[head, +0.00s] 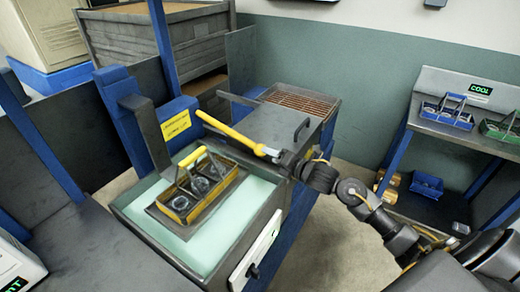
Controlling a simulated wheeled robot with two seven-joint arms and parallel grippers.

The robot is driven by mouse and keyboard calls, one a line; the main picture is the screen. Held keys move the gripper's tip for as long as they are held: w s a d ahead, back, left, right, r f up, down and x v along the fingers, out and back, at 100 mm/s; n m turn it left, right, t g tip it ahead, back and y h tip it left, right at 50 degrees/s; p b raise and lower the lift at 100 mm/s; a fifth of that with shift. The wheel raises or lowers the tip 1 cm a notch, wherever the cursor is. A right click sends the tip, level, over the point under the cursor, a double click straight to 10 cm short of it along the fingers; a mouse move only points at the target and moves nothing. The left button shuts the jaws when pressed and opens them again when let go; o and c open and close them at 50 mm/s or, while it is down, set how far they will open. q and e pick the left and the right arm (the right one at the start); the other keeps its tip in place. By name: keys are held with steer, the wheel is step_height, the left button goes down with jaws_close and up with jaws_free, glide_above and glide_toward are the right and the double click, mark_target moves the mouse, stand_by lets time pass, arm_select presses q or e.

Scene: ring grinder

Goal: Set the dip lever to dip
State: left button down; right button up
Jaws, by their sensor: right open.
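The dip lever (230,133) is a yellow bar above the back of the dip station, slanting down to the right. A yellow carrier (207,200) with several rings in it sits on a dark plate over the pale green bath (240,222). A yellow handle arches over the carrier. My right gripper (275,154) is open at the lever's right end. Its fingers overlap the bar's end, and I cannot tell whether they touch it. My left gripper is not in view.
A dark upright post (150,140) stands behind the carrier. A grey box with a wire grate (300,102) is behind the lever. At right, a shelf marked COOL (480,89) holds a blue carrier (447,112) and a green one (500,130). Open floor lies between.

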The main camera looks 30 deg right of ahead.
steer(key=p+x, duration=0.1)
steer(key=x, duration=0.5)
steer(key=shift+w, duration=0.3)
steer(key=shift+w+a+f, duration=0.1)
steer(key=shift+w+f, duration=0.05)
steer(key=shift+w, duration=0.2)
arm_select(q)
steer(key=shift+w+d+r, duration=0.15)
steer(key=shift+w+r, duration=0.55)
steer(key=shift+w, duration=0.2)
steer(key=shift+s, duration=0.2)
arm_select(e)
steer(key=shift+c, duration=0.4)
